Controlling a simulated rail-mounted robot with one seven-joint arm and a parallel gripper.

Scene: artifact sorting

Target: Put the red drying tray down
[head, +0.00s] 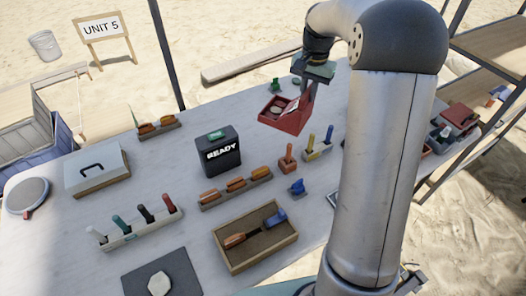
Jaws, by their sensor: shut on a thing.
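The red drying tray (284,119) is in the upper middle of the head view, with small pale and dark pieces lying in it. My gripper (308,88) is shut on the tray at its right side. The tray appears to hang above the far part of the grey table (205,118) and is slightly tilted in the picture. The fingertips are partly hidden by the tray and the wrist. Whether the tray's underside touches anything cannot be seen.
A black READY box (218,154) stands left of the tray. Racks with orange-handled tools (236,187), a small holder (318,150) and a wooden tray (256,240) stand nearer. A white case (96,170) is at left. Bare table shows behind the READY box.

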